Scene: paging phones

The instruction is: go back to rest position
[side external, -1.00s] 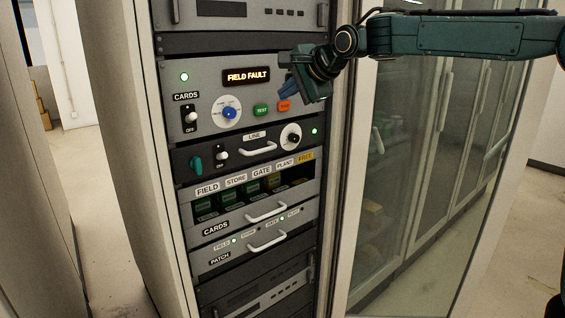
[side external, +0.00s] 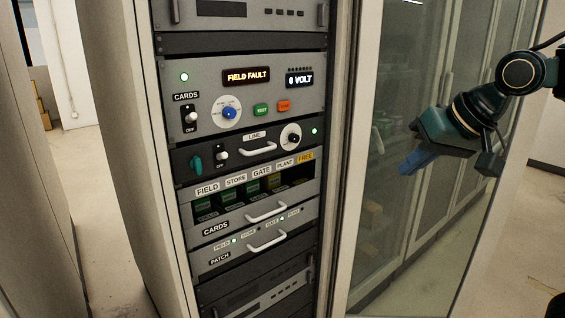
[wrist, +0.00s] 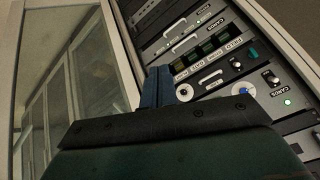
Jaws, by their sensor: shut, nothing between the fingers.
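My gripper (side external: 409,163) is at the right in the side external view, in front of the glass door and well apart from the rack panels. Its blue fingers are shut with nothing between them, and they also show in the wrist view (wrist: 157,88). The top panel (side external: 210,72) reads "FIELD FAULT" on one display (side external: 246,76) and "0 VOLT" on another (side external: 299,79). Below the displays are a blue knob (side external: 229,113), a green TEST button (side external: 261,110) and an orange button (side external: 284,106).
The LINE panel (side external: 200,146) has a teal knob and a white handle. Below it are a CARDS drawer (side external: 233,226) with several green cards and a PATCH drawer (side external: 233,257) with a handle. The glass door (side external: 400,220) stands right of the rack. Floor shows at the far right.

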